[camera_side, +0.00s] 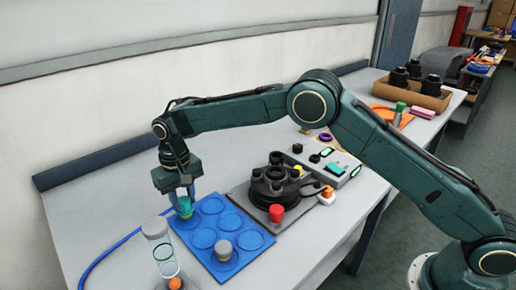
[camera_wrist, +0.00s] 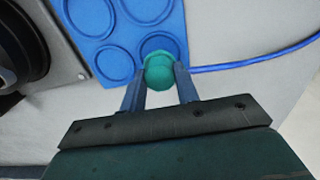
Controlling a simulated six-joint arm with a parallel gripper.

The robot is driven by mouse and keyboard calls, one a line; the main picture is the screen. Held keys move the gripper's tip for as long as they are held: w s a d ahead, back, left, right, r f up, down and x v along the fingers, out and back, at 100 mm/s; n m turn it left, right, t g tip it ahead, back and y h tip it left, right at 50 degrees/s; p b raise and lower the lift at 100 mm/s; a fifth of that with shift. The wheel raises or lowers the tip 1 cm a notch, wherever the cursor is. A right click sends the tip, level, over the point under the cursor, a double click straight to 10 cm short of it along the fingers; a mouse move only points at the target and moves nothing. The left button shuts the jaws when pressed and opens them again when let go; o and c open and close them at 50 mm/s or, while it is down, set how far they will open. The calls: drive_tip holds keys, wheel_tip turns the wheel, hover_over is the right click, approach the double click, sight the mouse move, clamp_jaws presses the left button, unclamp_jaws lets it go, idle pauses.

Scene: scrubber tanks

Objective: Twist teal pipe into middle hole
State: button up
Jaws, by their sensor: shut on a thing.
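My gripper (camera_side: 184,195) points down over the back left corner of the blue tray and is shut on the teal pipe (camera_side: 185,207). In the wrist view the teal pipe (camera_wrist: 159,72) sits between the two fingertips of my gripper (camera_wrist: 160,80), at the edge of a round recess. I cannot tell whether the pipe still touches the tray. The black round fixture (camera_side: 273,186) stands on a grey plate to the right, with several raised round parts on top. Its middle hole cannot be made out. It shows partly in the wrist view (camera_wrist: 22,45).
The blue tray (camera_side: 222,268) has several round recesses; a grey-capped piece (camera_side: 224,249) stands near its front. A clear cylinder (camera_side: 157,236) and an orange ball (camera_side: 175,283) are at the front left. A red cap (camera_side: 276,212) is by the fixture. A control panel (camera_side: 325,160) lies behind.

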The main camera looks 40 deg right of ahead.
sight(184, 200)
drive_tip(key=shift+r, duration=2)
drive_tip(key=shift+d+r, duration=0.25)
drive_tip(key=shift+d, duration=0.2)
drive_tip(key=s+d+r+m, duration=0.2)
drive_tip(key=s+d+r, duration=0.1)
drive_tip(key=d, duration=0.4)
drive_tip(key=s+d+r+m, duration=0.2)
drive_tip(key=s+d+r, duration=0.1)
drive_tip(key=d, duration=0.5)
drive_tip(key=s+d+r+m, duration=0.2)
drive_tip(key=s+d+r, duration=0.1)
drive_tip(key=d, duration=0.5)
drive_tip(key=shift+r, duration=0.75)
drive_tip(key=shift+f, duration=0.2)
drive_tip(key=shift+f, duration=2.8)
